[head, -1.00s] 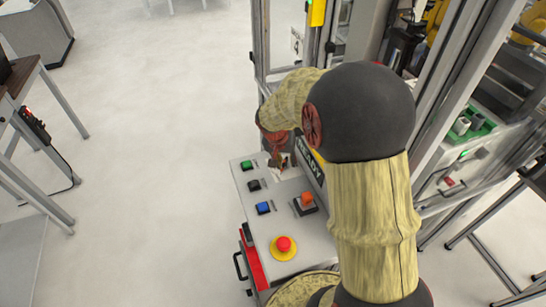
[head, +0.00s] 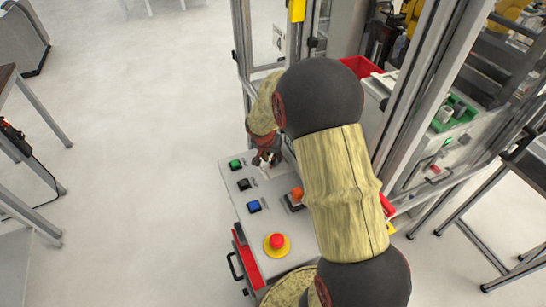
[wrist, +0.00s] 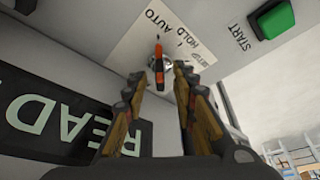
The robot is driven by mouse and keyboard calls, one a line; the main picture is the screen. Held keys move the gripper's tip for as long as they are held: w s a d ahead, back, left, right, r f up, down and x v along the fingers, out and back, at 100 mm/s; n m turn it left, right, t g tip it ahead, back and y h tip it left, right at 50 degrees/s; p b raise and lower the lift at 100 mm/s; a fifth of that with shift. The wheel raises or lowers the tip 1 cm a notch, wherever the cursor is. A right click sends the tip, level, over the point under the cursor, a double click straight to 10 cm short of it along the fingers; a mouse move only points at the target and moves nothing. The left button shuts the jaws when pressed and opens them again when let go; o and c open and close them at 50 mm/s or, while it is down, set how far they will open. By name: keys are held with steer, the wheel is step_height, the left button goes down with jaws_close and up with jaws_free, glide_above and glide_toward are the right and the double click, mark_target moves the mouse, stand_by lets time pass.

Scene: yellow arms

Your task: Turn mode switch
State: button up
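The mode switch (wrist: 158,62), with a red-orange handle on a silvery base, is on the panel's white label plate (wrist: 130,48), which reads AUTO, HOLD and a third word that is hard to read. My gripper (wrist: 159,73) is open, its two fingers on either side of the switch in the wrist view. I cannot tell whether the fingertips touch it. In the head view my gripper (head: 266,160) is at the far end of the grey control panel (head: 228,182), and it hides the switch.
A green START button (wrist: 271,18) is beside the label plate. The panel also has a black button (head: 243,184), a blue button (head: 254,206), an orange switch (head: 297,194) and a red emergency stop (head: 277,241). Machine frame posts (head: 243,50) stand beyond. Open floor lies left.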

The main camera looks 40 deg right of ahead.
steer(key=shift+d+f, duration=0.1)
steer(key=shift+f, duration=0.15)
steer(key=shift+c, duration=0.6)
jaws_close()
